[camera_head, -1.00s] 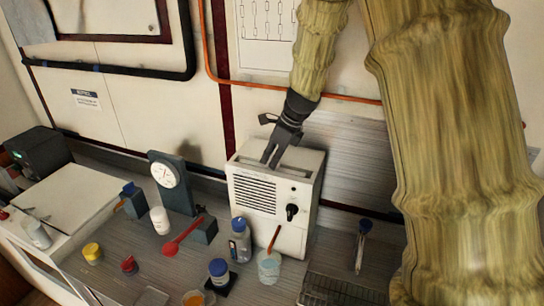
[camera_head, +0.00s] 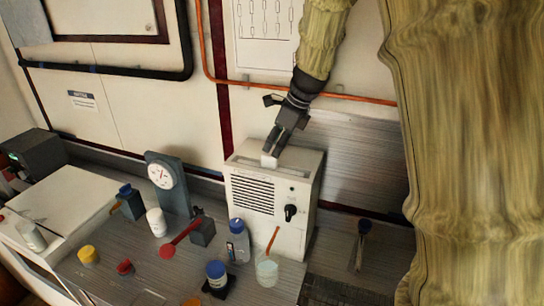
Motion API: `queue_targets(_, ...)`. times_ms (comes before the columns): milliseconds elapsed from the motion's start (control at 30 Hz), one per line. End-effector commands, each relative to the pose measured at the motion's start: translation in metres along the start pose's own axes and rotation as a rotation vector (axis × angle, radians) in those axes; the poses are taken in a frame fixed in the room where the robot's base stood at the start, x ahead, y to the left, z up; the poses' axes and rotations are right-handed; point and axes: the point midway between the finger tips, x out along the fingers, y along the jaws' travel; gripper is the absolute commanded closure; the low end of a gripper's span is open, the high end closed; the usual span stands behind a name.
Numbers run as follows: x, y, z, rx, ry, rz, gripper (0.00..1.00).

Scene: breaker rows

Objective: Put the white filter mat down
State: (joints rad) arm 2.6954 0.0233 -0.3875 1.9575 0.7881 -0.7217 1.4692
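My gripper (camera_head: 272,151) is above the open top of the white box with a louvred front (camera_head: 265,194). Its fingers are close together. A small white piece, taken as the white filter mat (camera_head: 268,161), shows right at the fingertips. The lower part of the mat seems hidden behind the front rim of the box's top opening. The fingers look shut on the mat's upper edge.
The bench (camera_head: 135,275) holds a dial gauge (camera_head: 161,175), a white bottle (camera_head: 157,221), a red spoon (camera_head: 178,240), a blue-capped bottle (camera_head: 238,241) and a beaker (camera_head: 267,271). A white board (camera_head: 68,203) lies at left. A dark grate (camera_head: 335,291) is front right.

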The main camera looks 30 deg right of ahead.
Motion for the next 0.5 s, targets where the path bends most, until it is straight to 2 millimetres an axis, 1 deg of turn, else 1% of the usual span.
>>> queue_targets(100,-0.020,0.000,0.000,-0.001,-0.001,-0.003,0.63)
queue_targets(300,-0.050,0.000,-0.001,0.000,0.000,-0.001,0.63)
queue_targets(500,-0.065,0.000,0.000,0.001,0.000,0.000,0.63)
